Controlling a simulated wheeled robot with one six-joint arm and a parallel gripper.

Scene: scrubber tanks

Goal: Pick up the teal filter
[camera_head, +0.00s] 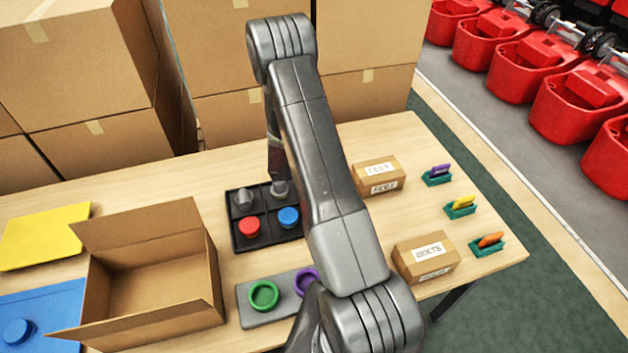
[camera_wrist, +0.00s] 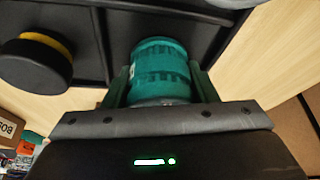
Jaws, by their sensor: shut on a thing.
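The teal filter (camera_wrist: 160,68) is a ribbed round cylinder in the middle of the wrist view. My gripper (camera_wrist: 160,88) is shut on it, one finger on each side. Behind the filter lies the black divided tray (camera_wrist: 88,82); I cannot tell whether the filter still touches its floor. In the head view the tray (camera_head: 265,241) stands on the table behind my arm, and I cannot make out the teal filter there. Grey, red (camera_head: 250,227) and blue (camera_head: 288,217) round parts sit in the tray.
A dark round part with a yellow band (camera_wrist: 36,62) is close beside the filter. An open cardboard box (camera_head: 155,270) stands left of the tray. A grey plate with a green ring (camera_head: 263,296) lies in front. Small cartons (camera_head: 425,257) stand to the right.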

